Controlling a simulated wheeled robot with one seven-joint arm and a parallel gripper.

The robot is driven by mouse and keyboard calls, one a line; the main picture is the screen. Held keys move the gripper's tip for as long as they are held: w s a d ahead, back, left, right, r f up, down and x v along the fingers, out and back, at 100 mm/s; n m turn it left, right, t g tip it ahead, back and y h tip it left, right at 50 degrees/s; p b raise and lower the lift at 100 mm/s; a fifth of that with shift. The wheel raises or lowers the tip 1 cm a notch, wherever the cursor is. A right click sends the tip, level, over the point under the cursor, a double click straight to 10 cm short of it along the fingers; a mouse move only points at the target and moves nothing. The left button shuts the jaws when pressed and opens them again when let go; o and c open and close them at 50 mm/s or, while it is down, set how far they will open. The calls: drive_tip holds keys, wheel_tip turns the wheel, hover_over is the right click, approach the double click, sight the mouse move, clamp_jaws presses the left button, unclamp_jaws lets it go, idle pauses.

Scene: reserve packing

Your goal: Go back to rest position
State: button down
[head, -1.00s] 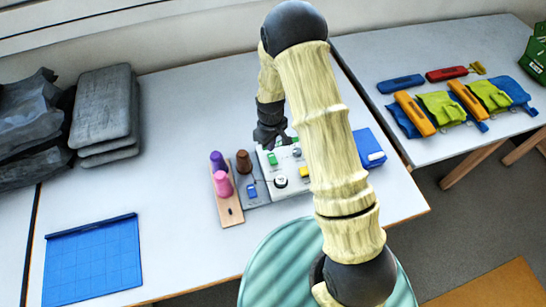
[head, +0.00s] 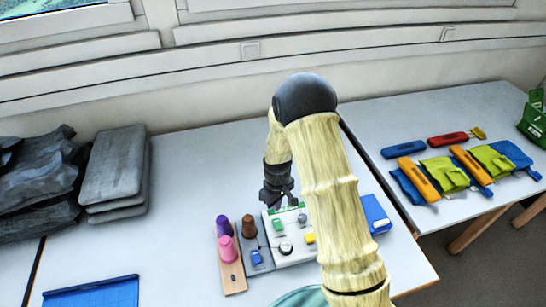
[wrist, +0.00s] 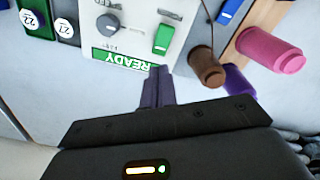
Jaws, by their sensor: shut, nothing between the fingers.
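My gripper (head: 281,205) hangs over the back edge of a white control panel (head: 292,258) on the left table. In the wrist view its fingers (wrist: 157,90) are together with nothing between them, just beside the panel's green READY label (wrist: 122,58). The panel carries a green switch (wrist: 163,40) and a dark knob (wrist: 108,25). My arm hides part of the panel's right side in the head view.
Purple (head: 223,225), pink (head: 227,250) and brown (head: 248,227) spools stand left of the panel. A blue box (head: 376,215) is at its right. Grey pads (head: 115,170) lie at the left. Pouches and tools lie on the right table (head: 400,125). Table behind the gripper is clear.

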drive_tip(key=shift+r, duration=0.1)
drive_tip(key=s+d+r+m+t, duration=0.1)
drive_tip(key=s+d+r+m, duration=0.3)
drive_tip(key=s+r, duration=0.4)
drive_tip(key=s+d+r+m+t, duration=0.1)
drive_tip(key=s+d+r+m, duration=0.3)
drive_tip(key=r, duration=0.9)
drive_tip(key=s+d, duration=0.2)
drive_tip(key=s, duration=0.2)
drive_tip(key=shift+s+d+t, duration=0.15)
drive_tip(key=shift+t, duration=0.15)
